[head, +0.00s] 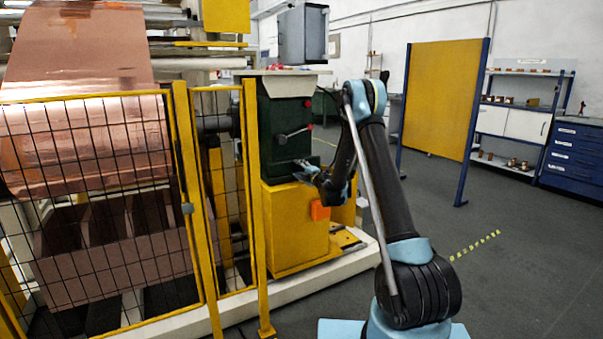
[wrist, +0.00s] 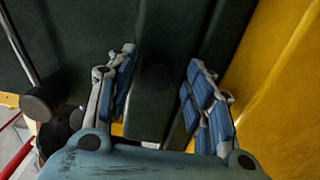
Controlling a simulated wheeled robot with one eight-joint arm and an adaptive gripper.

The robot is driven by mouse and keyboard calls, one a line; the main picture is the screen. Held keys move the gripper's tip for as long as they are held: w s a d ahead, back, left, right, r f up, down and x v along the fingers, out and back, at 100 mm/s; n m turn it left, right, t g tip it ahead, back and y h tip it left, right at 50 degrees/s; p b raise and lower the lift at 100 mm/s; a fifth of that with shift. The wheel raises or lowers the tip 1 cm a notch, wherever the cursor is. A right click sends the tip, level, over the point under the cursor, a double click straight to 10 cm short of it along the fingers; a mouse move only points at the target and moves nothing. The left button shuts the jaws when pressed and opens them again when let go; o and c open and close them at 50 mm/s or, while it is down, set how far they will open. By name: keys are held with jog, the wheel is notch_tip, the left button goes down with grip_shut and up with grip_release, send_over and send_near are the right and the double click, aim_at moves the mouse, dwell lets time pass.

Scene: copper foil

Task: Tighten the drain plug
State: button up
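My gripper (head: 318,176) is at the lower front of the dark green machine housing (head: 272,120) in the head view. In the wrist view my gripper (wrist: 161,58) is open, its two blue-padded fingers apart. A dark, round shape (wrist: 157,76) shows between the fingers against a dark green ledge; it may be the drain plug, but it is too dark to be sure. I cannot tell whether the fingers touch anything. No plug can be made out in the head view, where my gripper covers part of the housing's lower front.
A lever (head: 292,134) and a red knob (head: 308,102) stick out of the housing. An orange box (head: 320,210) is on the yellow base (head: 292,235) below. A yellow mesh fence (head: 252,200) stands at left. Dark round knobs (wrist: 38,104) lie left of the fingers. Floor at right is clear.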

jog(key=shift+s, duration=0.15)
jog(key=v, duration=1.1)
jog(key=shift+s+d, duration=0.2)
jog(key=shift+d, duration=0.1)
